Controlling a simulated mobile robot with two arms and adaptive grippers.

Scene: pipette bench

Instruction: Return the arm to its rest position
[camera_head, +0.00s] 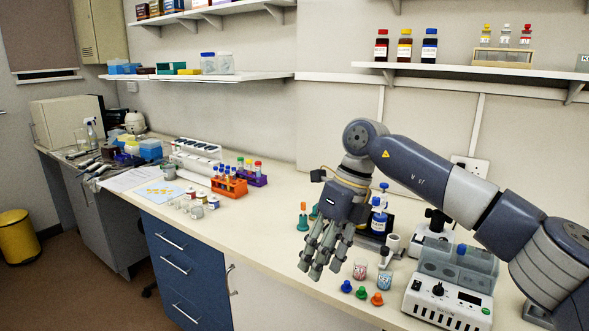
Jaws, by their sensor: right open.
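My right arm comes in from the right edge and bends down at the wrist. My right gripper (322,255) hangs with its fingers pointing down over the front part of the bench (262,240). It is open, and I see nothing held in it. Below and right of it stand two small labelled jars (360,268). Three caps, blue, green and orange (361,293), lie near the front edge. A blue-capped bottle (379,222) stands behind the gripper, partly hidden. My left gripper is not in view.
A white device with a dial (445,308) stands at the right, below my forearm. Orange (229,187) and purple tube racks are further left. A shelf (470,72) with bottles runs above the arm. Bare bench lies left of the gripper.

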